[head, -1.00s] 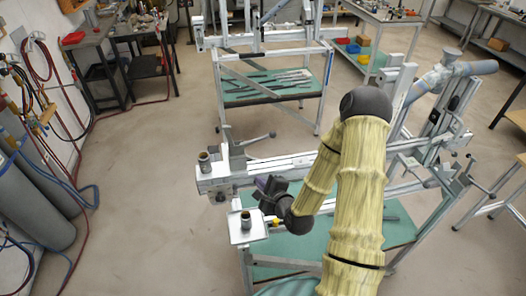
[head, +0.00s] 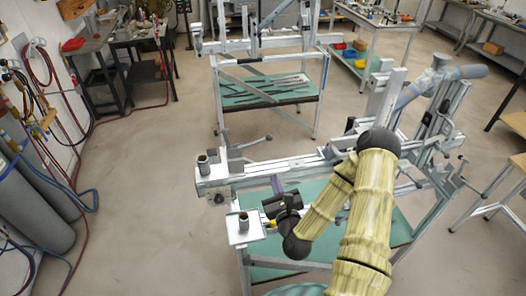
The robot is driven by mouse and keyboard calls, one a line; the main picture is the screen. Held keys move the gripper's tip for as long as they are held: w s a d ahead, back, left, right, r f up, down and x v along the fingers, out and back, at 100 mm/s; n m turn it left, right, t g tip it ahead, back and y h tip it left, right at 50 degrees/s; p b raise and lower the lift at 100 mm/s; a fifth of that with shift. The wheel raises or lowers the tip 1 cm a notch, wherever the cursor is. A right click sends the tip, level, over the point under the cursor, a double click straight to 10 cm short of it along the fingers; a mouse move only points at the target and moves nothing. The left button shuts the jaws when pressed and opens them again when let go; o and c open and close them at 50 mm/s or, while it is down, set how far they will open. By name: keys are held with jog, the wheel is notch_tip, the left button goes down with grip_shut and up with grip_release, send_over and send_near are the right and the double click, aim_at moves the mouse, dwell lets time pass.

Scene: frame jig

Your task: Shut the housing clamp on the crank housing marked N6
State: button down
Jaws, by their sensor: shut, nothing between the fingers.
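The near frame jig (head: 285,168) stands in the middle of the head view. Two short dark upright cylinders show at its left end: one on the beam end (head: 203,164), one on a small plate (head: 243,222) nearer to me. Either could be a crank housing; no N6 marking is readable. I cannot make out which part is the housing clamp. My gripper (head: 277,186) is shut and empty, with purplish fingers near the beam's front side, right of both cylinders. My wrist hides part of the jig.
A second frame jig (head: 265,85) with a green shelf stands behind. A dark workbench (head: 110,50) is at the back left, grey gas cylinders (head: 35,200) and hoses at the left. Wooden-topped stands are at the right. The floor left of the jig is clear.

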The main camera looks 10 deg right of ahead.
aim_at(257, 142)
jog(key=w+b, duration=0.2)
jog(key=b, duration=0.4)
jog(key=shift+d+f, duration=0.1)
jog(key=shift+f, duration=0.05)
jog(key=w+a+r+p, duration=0.1)
jog(key=w+r+p, duration=0.2)
jog(key=w, duration=0.5)
jog(key=shift+w+a+r, duration=0.25)
jog(key=shift+w+r, duration=0.1)
jog(key=shift+r, duration=0.35)
jog(key=shift+s, duration=0.1)
